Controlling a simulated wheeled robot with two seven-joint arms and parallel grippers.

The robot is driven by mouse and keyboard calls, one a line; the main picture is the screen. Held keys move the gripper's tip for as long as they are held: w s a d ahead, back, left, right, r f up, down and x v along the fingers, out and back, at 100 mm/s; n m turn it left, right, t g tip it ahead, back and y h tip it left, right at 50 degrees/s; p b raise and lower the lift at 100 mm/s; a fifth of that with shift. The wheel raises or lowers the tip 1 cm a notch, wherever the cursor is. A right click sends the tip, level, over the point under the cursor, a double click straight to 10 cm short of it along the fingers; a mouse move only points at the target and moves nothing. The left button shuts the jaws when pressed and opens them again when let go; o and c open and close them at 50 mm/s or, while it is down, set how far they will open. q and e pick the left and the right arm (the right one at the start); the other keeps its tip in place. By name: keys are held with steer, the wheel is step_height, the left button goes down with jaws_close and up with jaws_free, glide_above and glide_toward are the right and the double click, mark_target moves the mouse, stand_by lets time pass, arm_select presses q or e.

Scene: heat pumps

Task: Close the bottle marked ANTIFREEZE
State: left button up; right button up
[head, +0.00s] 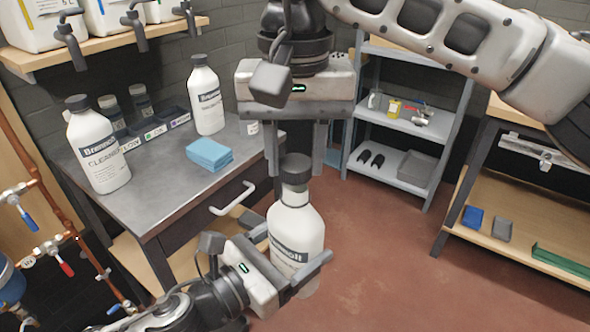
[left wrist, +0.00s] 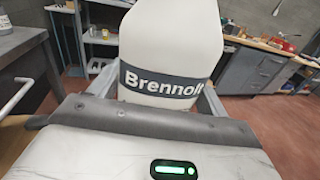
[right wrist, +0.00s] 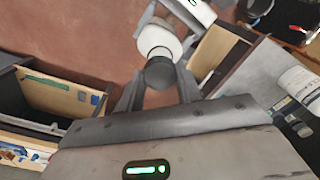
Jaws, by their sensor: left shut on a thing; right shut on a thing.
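A white bottle with a dark band reading "Brennoll" (head: 296,222) is held upright in the air in front of the workbench. Its lower label is hidden, so the word ANTIFREEZE cannot be read. My left gripper (head: 300,272) is shut on the bottle's body from the side; the left wrist view shows the bottle (left wrist: 170,45) between its fingers. A dark cap (head: 295,168) is at the bottle's neck. My right gripper (head: 297,150) points down from above and is shut on the cap, which also shows in the right wrist view (right wrist: 160,73). How tightly the cap sits is unclear.
The grey workbench (head: 165,185) at left carries two more white capped bottles, one marked CLEANER (head: 97,155) and one behind (head: 206,100), blue cloths (head: 209,153) and labelled bins. Shelves (head: 395,165) stand behind, another bench at right. The red floor is clear.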

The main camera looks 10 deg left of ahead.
steer(key=shift+f, duration=0.1)
steer(key=shift+f, duration=0.85)
steer(key=shift+f, duration=0.55)
